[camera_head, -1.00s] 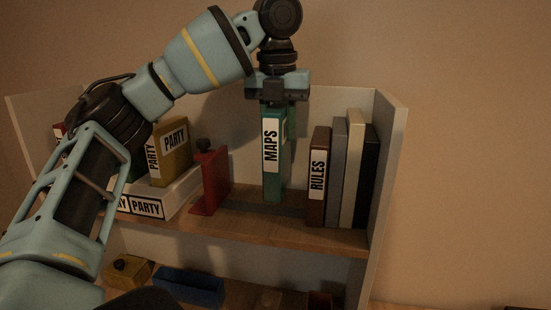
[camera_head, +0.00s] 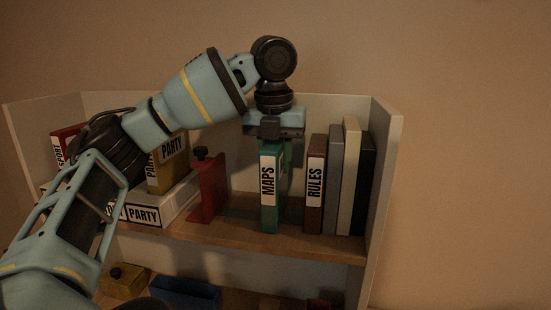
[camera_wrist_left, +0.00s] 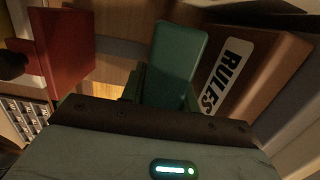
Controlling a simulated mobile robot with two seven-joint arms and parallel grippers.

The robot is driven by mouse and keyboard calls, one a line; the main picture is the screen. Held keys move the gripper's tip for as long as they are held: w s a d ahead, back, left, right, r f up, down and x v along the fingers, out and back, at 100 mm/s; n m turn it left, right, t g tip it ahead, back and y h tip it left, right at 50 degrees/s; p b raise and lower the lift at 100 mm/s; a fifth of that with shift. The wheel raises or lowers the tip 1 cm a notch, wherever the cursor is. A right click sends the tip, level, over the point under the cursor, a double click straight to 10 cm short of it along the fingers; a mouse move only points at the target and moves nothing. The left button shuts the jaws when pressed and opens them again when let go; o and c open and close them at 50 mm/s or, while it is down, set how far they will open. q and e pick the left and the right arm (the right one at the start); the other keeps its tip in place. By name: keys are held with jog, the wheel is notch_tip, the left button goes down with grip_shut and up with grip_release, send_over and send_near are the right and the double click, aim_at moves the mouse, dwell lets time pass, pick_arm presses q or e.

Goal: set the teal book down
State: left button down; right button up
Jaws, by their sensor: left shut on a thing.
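The teal book (camera_head: 270,205), labelled MAPS, stands upright at the upper shelf (camera_head: 240,234), between the red bookend (camera_head: 213,188) and the brown RULES book (camera_head: 315,205). My left gripper (camera_head: 276,142) points down from above and is shut on the book's top. The book's lower end is level with the base of the RULES book; whether it rests on the board I cannot tell. In the left wrist view the teal book (camera_wrist_left: 177,62) lies between the red bookend (camera_wrist_left: 66,50) and the RULES book (camera_wrist_left: 245,70), apart from the bookend. My right gripper is not in view.
Grey, cream and black books (camera_head: 351,180) stand right of RULES, by the shelf's right wall (camera_head: 384,180). PARTY boxes (camera_head: 150,212) lie left of the bookend. A blue tray (camera_head: 185,292) and a yellow block (camera_head: 124,281) are on the lower level.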

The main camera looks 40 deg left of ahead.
pick_arm(q)
jog(key=c, duration=1)
grip_release()
jog(key=shift+f, duration=0.15)
jog(key=shift+c, duration=0.2)
jog(key=r, duration=0.4)
jog(key=s+r, duration=0.1)
jog(key=r, duration=0.7)
jog(key=shift+s+d+r, duration=0.1)
jog(key=shift+s+d, duration=0.05)
jog(key=shift+d, duration=0.25)
